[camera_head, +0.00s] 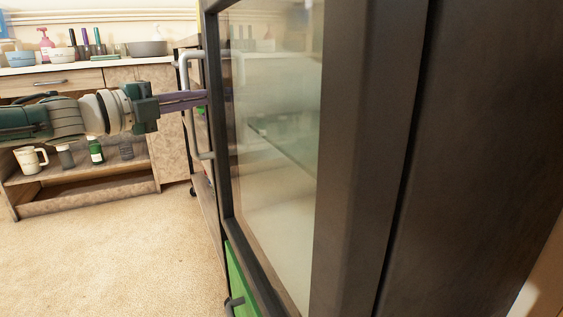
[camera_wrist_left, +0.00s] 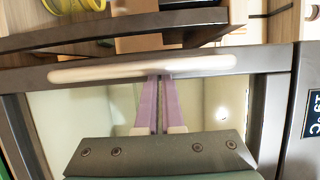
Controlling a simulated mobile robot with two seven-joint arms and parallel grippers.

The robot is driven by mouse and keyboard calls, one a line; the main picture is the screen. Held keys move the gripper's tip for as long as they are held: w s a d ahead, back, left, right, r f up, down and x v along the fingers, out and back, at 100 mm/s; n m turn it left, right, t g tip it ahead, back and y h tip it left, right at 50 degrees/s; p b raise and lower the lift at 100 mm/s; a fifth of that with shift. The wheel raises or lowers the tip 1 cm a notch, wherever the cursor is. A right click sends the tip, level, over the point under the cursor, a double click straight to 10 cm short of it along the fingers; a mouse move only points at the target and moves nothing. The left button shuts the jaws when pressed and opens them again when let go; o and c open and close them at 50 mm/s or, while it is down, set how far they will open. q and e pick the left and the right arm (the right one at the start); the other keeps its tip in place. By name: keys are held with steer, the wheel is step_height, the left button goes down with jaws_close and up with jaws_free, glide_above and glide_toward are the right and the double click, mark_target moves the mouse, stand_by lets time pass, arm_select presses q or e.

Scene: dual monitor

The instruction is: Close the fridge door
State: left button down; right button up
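The fridge door (camera_head: 217,130) is a dark frame with a glass pane, seen at a steep angle in the head view. Its pale bar handle (camera_head: 188,80) is on the left edge; it lies across the left wrist view (camera_wrist_left: 90,71). My left gripper (camera_head: 206,97) reaches in from the left, its purple fingers level with the middle of the handle. In the left wrist view its fingers (camera_wrist_left: 158,77) lie nearly together, tips at the handle bar, with nothing visible between them. Whether they touch the door is unclear. My right gripper is out of view.
A counter (camera_head: 100,64) with bottles and bowls stands at the back left, with a shelf of mugs and bottles below. A green panel (camera_head: 240,280) is under the glass. In the left wrist view a dark bar (camera_wrist_left: 110,28) slants beyond the door edge. The carpet (camera_head: 110,255) is clear.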

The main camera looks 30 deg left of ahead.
arm_select(q)
steer(key=shift+d, duration=0.2)
steer(key=s+a+p, duration=0.2)
steer(key=s+p, duration=0.4)
steer(key=s, duration=0.4)
steer(key=s+d+r+n+g+y+p, duration=0.2)
steer(key=d+r+n+g+y+p, duration=0.35)
steer(key=d+r+n+p, duration=1.35)
steer(key=s+d+r+g+h+p, duration=0.2)
steer(key=s+d+r+g+p, duration=0.3)
steer(key=s+r+p, duration=0.8)
steer(key=s+d+r+g+h+p, duration=0.1)
steer(key=s+d+r+g+p, duration=0.45)
steer(key=p, duration=1.45)
step_height(320, 180, up, 36)
steer(key=w+m+t+p, duration=0.1)
steer(key=p, duration=3.3)
steer(key=shift+w+r+t, duration=0.2)
steer(key=shift+w+t, duration=0.1)
steer(key=shift+t, duration=0.1)
